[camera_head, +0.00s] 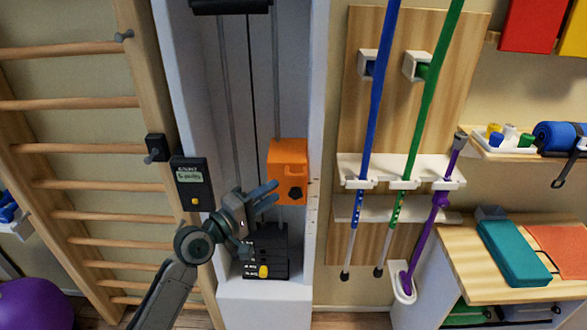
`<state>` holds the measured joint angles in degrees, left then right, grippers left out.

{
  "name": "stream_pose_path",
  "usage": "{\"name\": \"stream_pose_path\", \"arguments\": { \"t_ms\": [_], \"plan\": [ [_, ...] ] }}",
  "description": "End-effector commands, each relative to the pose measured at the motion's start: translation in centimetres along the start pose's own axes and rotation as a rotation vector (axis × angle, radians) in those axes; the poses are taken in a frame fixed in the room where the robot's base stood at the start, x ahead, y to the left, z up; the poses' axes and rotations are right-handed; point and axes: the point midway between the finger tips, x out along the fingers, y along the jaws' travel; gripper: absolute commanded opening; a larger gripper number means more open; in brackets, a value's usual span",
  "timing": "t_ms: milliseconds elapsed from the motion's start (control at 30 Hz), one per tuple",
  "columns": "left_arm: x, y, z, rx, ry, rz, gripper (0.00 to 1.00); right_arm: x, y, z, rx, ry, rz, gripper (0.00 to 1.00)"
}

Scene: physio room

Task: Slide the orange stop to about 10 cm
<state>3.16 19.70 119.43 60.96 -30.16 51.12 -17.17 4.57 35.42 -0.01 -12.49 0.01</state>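The orange stop (287,160) is a block with a dark knob on its front, on the right side of the white upright frame of a cable machine (320,100). Small marks run along the frame edge beside it, too small to read. My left gripper (264,220) is in front of the machine, just left of and below the stop. Its fingers are spread apart with nothing between them, and the upper finger tips are close to the stop's lower left side. I cannot tell if they touch it. My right gripper is out of view.
A dark display box (192,184) hangs on the frame's left side. Black weight plates (266,255) with a yellow pin sit below the stop. Wooden wall bars (80,148) stand left. Blue (376,90) and green (430,85) sticks hang on a rack right of the machine.

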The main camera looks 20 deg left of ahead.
Motion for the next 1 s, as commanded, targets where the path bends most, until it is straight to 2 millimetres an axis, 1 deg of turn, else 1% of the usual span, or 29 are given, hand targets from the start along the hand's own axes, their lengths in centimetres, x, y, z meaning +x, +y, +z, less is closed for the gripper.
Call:
{"name": "stream_pose_path", "arguments": {
  "t_ms": [67, 300, 400, 500, 633, 900, 967, 1000],
  "plan": [
    [1.4, 0.4, 0.0, -0.006, -0.001, 0.005, 0.32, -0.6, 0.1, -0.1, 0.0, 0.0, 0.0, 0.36],
    [5.9, 0.5, 0.0, -0.009, 0.0, 0.005, 0.32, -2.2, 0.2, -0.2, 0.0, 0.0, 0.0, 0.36],
    [7.3, 0.4, 0.0, -0.007, -0.001, 0.004, 0.32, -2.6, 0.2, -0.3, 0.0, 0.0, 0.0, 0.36],
    [8.3, 0.3, 0.0, -0.007, -0.001, 0.004, 0.32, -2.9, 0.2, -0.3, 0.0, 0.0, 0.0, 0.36],
    [9.0, 0.2, 0.1, -0.005, -0.001, 0.003, 0.32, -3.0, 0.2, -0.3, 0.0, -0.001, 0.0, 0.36],
    [9.1, 0.1, 0.1, -0.005, -0.001, 0.003, 0.32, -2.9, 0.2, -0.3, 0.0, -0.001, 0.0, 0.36],
    [9.1, 0.1, 0.1, -0.005, -0.001, 0.003, 0.2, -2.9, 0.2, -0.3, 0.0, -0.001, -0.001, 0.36],
    [9.1, 0.1, 0.1, -0.005, -0.001, 0.003, 0.12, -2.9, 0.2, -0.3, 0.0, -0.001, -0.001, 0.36]
  ]
}}
